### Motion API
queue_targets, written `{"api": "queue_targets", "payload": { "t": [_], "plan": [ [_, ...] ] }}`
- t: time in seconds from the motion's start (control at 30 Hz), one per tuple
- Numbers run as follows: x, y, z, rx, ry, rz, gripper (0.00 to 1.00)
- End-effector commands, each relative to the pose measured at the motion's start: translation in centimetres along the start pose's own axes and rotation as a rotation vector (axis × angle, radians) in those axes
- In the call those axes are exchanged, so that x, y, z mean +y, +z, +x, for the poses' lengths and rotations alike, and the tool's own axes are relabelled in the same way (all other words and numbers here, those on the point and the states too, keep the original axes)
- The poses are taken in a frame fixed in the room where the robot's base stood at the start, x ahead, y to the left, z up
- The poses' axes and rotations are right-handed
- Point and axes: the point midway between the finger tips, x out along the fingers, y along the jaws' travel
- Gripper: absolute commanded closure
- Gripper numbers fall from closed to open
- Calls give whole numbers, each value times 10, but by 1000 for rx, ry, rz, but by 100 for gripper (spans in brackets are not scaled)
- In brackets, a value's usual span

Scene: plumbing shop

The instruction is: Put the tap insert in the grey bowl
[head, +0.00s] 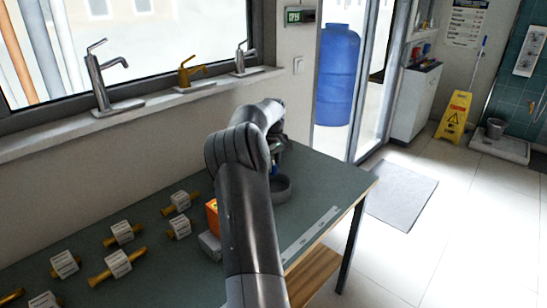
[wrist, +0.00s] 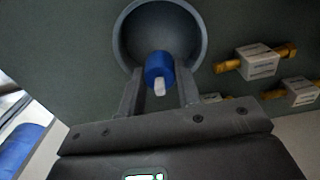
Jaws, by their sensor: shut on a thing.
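The tap insert (wrist: 159,68) is a small blue cylinder with a white tip. In the wrist view it sits between the two fingers of my gripper (wrist: 160,80), which is shut on it. The grey bowl (wrist: 121,42) is round and lies beyond the fingertips; the insert overlaps its near rim in the picture. I cannot tell the exact height between them. In the head view the grey bowl (head: 283,190) stands on the table, partly hidden by my arm. A bit of the blue insert (head: 274,170) shows beside my arm, but most of my gripper is hidden.
Several brass fittings with white labels (head: 122,233) lie on the green table (head: 325,178) at left. An orange box (head: 212,218) and a grey block (head: 210,245) stand close to my arm. A pale strip (head: 310,235) lies along the right edge. Taps stand on the sill (head: 150,108).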

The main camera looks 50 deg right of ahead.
Motion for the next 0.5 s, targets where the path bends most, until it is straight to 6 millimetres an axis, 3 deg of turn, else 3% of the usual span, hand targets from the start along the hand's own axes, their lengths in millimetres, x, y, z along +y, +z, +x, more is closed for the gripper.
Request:
{"api": "queue_targets", "payload": {
  "t": [0.2, 0.5],
  "plan": [
    [-1, 0, 27, -2, -2, 0, 92],
    [0, 0, 54, -1, 0, 0, 92]
  ]
}}
